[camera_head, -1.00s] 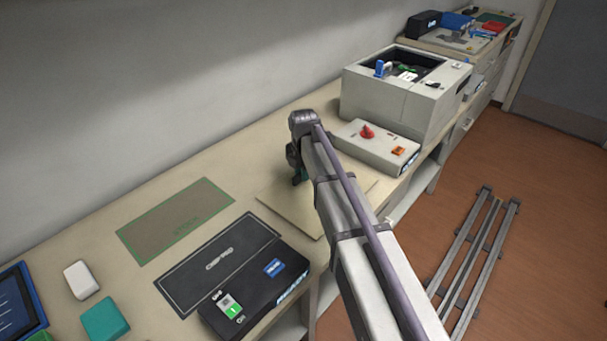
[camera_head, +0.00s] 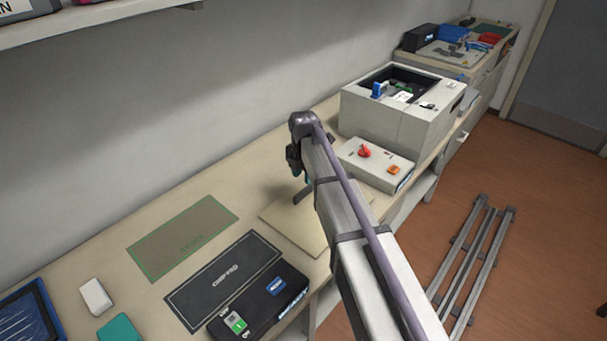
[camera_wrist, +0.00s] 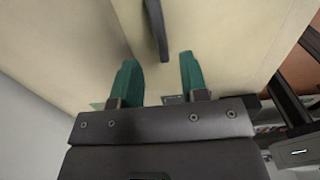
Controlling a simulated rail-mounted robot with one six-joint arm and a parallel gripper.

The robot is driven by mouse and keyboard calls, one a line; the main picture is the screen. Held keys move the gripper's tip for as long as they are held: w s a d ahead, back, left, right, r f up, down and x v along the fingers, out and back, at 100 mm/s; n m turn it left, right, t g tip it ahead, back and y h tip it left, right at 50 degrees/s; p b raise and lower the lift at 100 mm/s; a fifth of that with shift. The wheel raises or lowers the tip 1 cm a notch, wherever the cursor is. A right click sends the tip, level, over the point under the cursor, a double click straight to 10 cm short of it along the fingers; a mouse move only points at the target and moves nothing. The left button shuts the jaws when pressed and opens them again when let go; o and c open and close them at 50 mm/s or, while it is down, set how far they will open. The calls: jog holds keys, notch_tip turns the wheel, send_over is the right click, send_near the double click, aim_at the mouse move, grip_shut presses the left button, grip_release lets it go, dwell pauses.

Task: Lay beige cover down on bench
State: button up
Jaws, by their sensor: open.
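The beige cover (camera_head: 285,225) lies flat on the beige bench (camera_head: 232,170), partly hidden behind my arm in the head view. Its dark bar handle (camera_head: 303,194) stands up from it. In the wrist view the cover (camera_wrist: 225,45) fills the upper middle, with the dark handle (camera_wrist: 157,30) ahead of my fingertips. My gripper (camera_wrist: 160,70) is open, its two green fingers apart with nothing between them. In the head view my gripper (camera_head: 297,172) is just above the handle, mostly hidden by my wrist.
A grey-white machine (camera_head: 400,115) with an open top and a control box (camera_head: 375,165) with a red knob stand beyond the cover. A chip pad (camera_head: 223,280), a black box (camera_head: 262,305) and a green-edged mat (camera_head: 185,238) lie on the near side. Floor rails (camera_head: 478,260) are at right.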

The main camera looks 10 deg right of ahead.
notch_tip(320, 180, up, 5)
jog(key=p, duration=0.3)
jog(key=s+d+m, duration=0.2)
jog(key=s+m, duration=1)
jog(key=m, duration=0.1)
jog(key=s+d+m, duration=0.1)
jog(key=s+m, duration=1.1)
jog(key=shift+d+m, duration=0.35)
jog(key=shift+m, duration=0.05)
jog(key=shift+d, duration=0.1)
